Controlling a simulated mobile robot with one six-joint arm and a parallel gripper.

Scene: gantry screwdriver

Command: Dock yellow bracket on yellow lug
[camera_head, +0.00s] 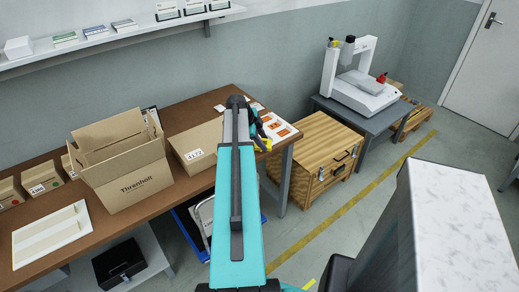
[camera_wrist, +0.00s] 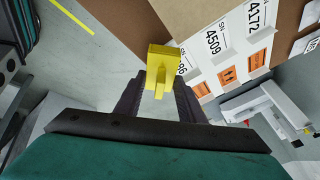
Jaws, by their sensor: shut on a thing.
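The yellow bracket (camera_wrist: 163,62) is held at the tips of my dark gripper fingers (camera_wrist: 160,88) in the wrist view. It is a blocky yellow piece with a narrower part running back between the fingers. My gripper (camera_head: 262,138) is mostly behind my teal arm in the head view, over the right end of the brown bench, with a bit of yellow (camera_head: 265,145) at it. A small yellow part (camera_head: 333,42), possibly the yellow lug, is on the upper left of the white gantry machine (camera_head: 358,88). My gripper is well apart from that machine.
The gantry stands on a grey table (camera_head: 345,112). A wooden crate (camera_head: 318,150) stands between it and the brown bench (camera_head: 40,222). Cardboard boxes (camera_head: 125,170) and labelled cards (camera_head: 278,128) are on the bench. A red part (camera_head: 381,78) is on the gantry's right. Floor is open in front.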

